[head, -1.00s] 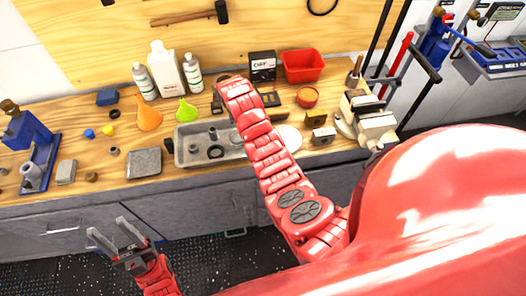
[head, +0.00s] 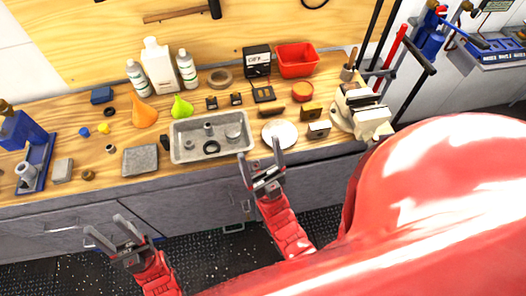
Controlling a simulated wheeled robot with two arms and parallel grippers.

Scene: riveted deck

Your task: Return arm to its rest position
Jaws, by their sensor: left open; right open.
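My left gripper (head: 112,236) is open and empty at the lower left, in front of the workbench and over the dark floor. My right gripper (head: 261,163) is open and empty at the bench's front edge, below the metal tray and the white plate in the picture. Its red arm (head: 284,226) comes up from my red body at the bottom right. No object lies between the fingers of either gripper.
The wooden bench (head: 60,107) holds a metal tray (head: 181,155) with parts in it, a white plate (head: 285,140), orange (head: 144,112) and green (head: 181,108) funnels, white bottles (head: 159,70), a red bin (head: 297,65) and a vise (head: 362,115). Grey drawers (head: 180,215) are below.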

